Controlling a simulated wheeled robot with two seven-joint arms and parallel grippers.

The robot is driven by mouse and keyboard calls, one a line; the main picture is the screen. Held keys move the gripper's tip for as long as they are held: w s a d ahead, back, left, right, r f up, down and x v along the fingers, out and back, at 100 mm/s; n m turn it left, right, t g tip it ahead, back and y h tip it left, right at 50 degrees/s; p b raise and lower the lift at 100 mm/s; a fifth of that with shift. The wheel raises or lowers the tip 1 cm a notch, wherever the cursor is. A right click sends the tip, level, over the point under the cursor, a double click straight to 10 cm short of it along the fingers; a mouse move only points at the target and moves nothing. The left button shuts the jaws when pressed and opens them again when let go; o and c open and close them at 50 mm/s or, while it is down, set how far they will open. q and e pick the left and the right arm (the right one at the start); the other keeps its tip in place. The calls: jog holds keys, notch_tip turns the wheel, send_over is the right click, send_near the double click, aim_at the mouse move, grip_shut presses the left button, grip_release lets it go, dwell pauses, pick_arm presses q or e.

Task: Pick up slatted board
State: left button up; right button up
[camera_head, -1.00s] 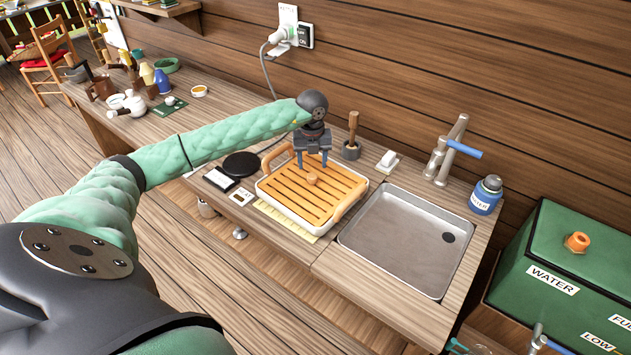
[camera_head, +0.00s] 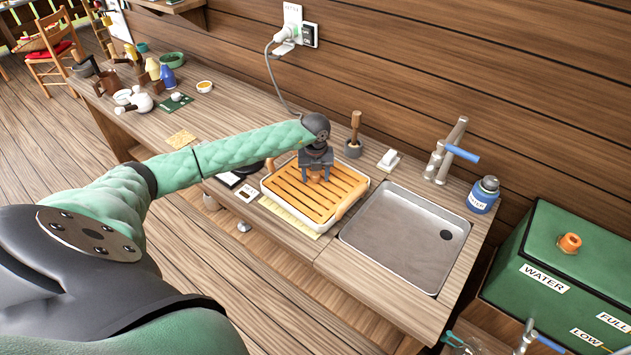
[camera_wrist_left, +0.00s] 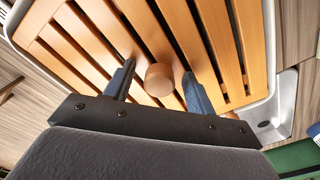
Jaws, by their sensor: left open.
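The slatted board (camera_head: 300,195) is orange wood with a round knob in its middle. It lies in a white tray (camera_head: 297,217) with wooden handles on the counter, left of the sink. My left gripper (camera_head: 317,178) is open above the board's middle, fingers pointing down. In the left wrist view the round knob (camera_wrist_left: 159,80) sits between the two open fingers (camera_wrist_left: 157,88), with the slats of the board (camera_wrist_left: 85,45) spread behind it. The gripper hides part of the knob in the head view. My right gripper is not in view.
A metal sink (camera_head: 405,235) lies to the right, with a tap (camera_head: 448,150) and a blue bottle (camera_head: 483,194) beyond it. A pestle in a mortar (camera_head: 354,140) and a white dish (camera_head: 390,160) stand behind the tray. A dark round disc is partly hidden by my arm.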

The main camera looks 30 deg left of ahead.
pick_arm(q)
grip_shut()
jog(key=shift+a+r, duration=0.1)
dwell(0.3)
